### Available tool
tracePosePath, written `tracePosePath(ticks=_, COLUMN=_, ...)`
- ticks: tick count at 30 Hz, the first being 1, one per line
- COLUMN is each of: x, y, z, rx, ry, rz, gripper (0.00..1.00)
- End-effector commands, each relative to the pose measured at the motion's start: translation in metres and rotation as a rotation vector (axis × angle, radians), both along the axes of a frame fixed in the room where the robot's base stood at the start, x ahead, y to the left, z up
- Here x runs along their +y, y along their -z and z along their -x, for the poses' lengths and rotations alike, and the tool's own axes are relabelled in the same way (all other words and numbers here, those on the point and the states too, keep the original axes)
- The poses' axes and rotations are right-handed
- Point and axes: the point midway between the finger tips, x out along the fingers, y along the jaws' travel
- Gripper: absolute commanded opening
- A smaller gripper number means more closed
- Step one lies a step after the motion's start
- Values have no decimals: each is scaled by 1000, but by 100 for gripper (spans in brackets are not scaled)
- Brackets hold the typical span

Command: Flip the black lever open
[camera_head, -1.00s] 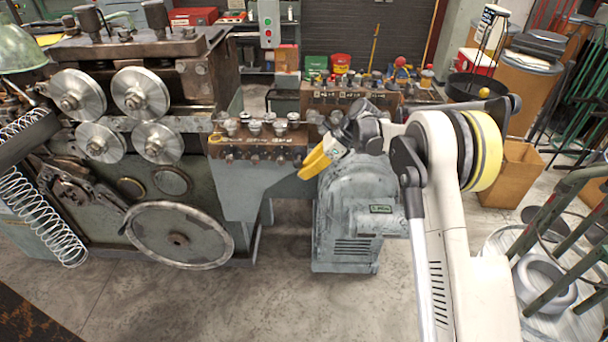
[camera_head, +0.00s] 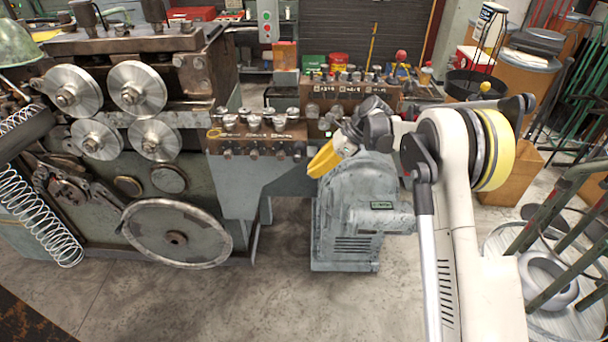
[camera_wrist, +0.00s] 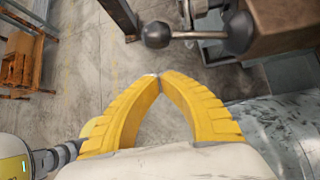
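In the wrist view a dark lever with a round ball end (camera_wrist: 156,35) and a metal rod sticks out to the left from a rounded hub (camera_wrist: 238,32) on a brown machine block. My gripper (camera_wrist: 159,77) has two yellow fingers whose tips meet, with nothing visible between them. The tips are below the ball in the picture, apart from it. I cannot make out the lever clearly there.
The spring coiler (camera_head: 178,235) with its rollers and large wheel stands at left. A brown block with several knobs (camera_head: 258,140) is left of my gripper. Bare concrete floor lies in front.

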Motion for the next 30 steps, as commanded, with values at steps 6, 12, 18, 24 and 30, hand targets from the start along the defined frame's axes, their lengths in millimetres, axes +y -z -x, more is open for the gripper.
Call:
tracePosePath(ticks=6, x=-30, y=-36, z=-6, rx=1, ry=2, rz=1, gripper=0)
tracePosePath(ticks=12, x=-42, y=-49, z=-8, rx=1, ry=1, rz=1, gripper=0)
tracePosePath(ticks=18, x=-43, y=-50, z=-8, rx=1, ry=1, rz=2, gripper=0)
tracePosePath(ticks=24, x=-43, y=-50, z=-8, rx=0, ry=0, rz=2, gripper=0)
tracePosePath(ticks=30, x=-44, y=-56, z=-4, rx=-23, ry=-12, rz=13, gripper=0)
